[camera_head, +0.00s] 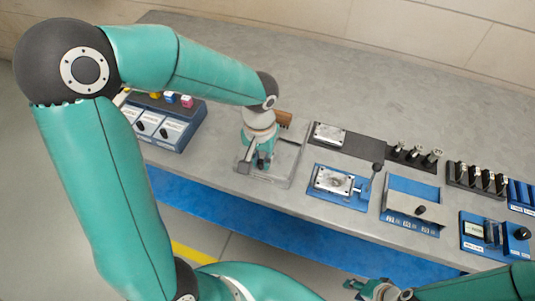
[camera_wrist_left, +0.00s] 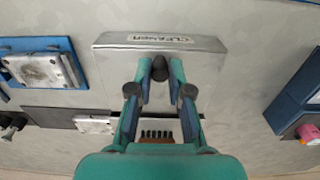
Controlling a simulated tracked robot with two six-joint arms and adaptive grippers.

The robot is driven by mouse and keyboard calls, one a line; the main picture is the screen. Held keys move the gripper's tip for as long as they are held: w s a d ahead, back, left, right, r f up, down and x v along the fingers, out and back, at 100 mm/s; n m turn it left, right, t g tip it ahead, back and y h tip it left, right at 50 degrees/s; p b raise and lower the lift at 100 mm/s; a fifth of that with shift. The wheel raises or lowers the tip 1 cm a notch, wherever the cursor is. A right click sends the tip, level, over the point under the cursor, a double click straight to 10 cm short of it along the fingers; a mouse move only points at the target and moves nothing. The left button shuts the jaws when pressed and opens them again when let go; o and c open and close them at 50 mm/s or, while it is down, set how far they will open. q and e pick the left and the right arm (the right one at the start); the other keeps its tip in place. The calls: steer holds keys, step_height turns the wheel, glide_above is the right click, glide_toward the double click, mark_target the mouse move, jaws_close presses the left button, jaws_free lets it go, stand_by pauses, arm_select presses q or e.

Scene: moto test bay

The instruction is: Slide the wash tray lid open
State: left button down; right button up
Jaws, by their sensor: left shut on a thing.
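The wash tray (camera_head: 293,165) is a grey metal tray on the bench, left of centre in the head view. In the left wrist view its silver front part (camera_wrist_left: 112,58) carries a "CLEANER" label. My left gripper (camera_head: 262,162) reaches down over the tray. Its fingers (camera_wrist_left: 160,75) are shut on a dark round knob (camera_wrist_left: 160,62), which I take as the lid's handle. A brown brush (camera_head: 285,118) shows at the tray's back. My gripper hides much of the lid, so I cannot tell how far it is open. My right gripper (camera_head: 368,288) is at the bottom edge, away from the tray.
More blue stations stand further right. The bench behind is clear.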

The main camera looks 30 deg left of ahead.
arm_select(q)
steer(key=shift+w+a+p, duration=0.35)
steer(key=shift+w, duration=1.05)
steer(key=shift+w+a+p, duration=0.3)
steer(key=shift+w+p, duration=0.1)
steer(key=shift+w, duration=1.05)
steer(key=shift+w+a+p, duration=0.35)
steer(key=shift+w, duration=1.05)
steer(key=c, duration=1.2)
jaws_free()
steer(key=shift+w, duration=0.1)
steer(key=shift+r, duration=0.1)
step_height(320, 180, up, 7)
steer(key=p, duration=0.4)
steer(key=shift+p, duration=0.3)
